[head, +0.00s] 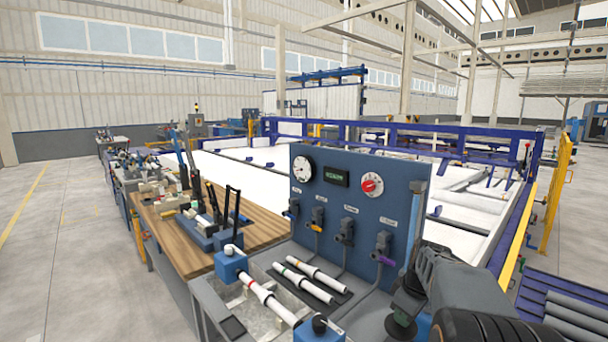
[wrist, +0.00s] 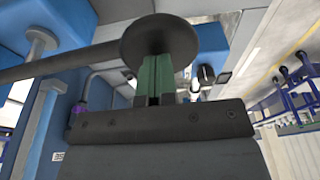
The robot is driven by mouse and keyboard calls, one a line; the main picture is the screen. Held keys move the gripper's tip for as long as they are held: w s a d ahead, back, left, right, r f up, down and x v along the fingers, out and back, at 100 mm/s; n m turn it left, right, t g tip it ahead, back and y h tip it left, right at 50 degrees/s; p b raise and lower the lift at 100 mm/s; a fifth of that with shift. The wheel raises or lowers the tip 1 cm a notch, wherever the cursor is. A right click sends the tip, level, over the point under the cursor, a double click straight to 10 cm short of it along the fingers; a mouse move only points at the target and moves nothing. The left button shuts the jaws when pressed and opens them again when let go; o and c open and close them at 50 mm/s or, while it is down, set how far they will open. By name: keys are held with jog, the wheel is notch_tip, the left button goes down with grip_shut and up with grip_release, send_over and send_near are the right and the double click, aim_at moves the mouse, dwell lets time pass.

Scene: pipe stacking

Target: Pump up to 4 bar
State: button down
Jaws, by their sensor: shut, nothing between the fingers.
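A blue panel (head: 345,205) carries a white round gauge (head: 302,168), a small green-lit display (head: 336,178) and a red knob (head: 372,185). The gauge value and the display digits are too small to read. My gripper (head: 400,327) is low at the right, in front of the panel's right end. Its green fingers (wrist: 154,80) are together and empty in the wrist view. A dark round disc (wrist: 160,38) with a dark rod (wrist: 60,66) running left lies at the fingertips. I cannot tell whether the fingers touch it.
Several valves (head: 345,232) line the panel's lower part. White pipe pieces (head: 305,280) lie on the bench, with a pipe between blue blocks (head: 230,265) in front. A wooden worktable (head: 190,255) stands left. Open floor (head: 60,270) lies farther left.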

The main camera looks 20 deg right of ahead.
jog(key=f+b, duration=0.2)
jog(key=f, duration=0.1)
jog(key=f+b, duration=0.2)
jog(key=f, duration=0.1)
jog(key=shift+w+d+f, duration=0.1)
jog(key=shift+d+f, duration=0.1)
jog(key=shift+f, duration=0.1)
jog(key=r+p, duration=0.2)
jog(key=r, duration=0.1)
jog(key=r+p, duration=0.2)
jog(key=r, duration=0.1)
jog(key=r+p, duration=0.3)
jog(key=r, duration=0.1)
jog(key=shift+s+a, duration=0.2)
jog(key=shift+a, duration=0.15)
jog(key=shift+f, duration=0.1)
jog(key=f+b, duration=0.2)
jog(key=f, duration=0.1)
jog(key=f+b, duration=0.2)
jog(key=f, duration=0.1)
jog(key=f+b, duration=0.3)
jog(key=shift+w+d+f, duration=0.15)
jog(key=shift+d+f, duration=0.05)
jog(key=shift+d, duration=0.1)
jog(key=r+p, duration=0.2)
jog(key=r, duration=0.1)
jog(key=r+p, duration=0.2)
jog(key=r, duration=0.1)
jog(key=r+p, duration=0.3)
jog(key=shift+a+r, duration=0.4)
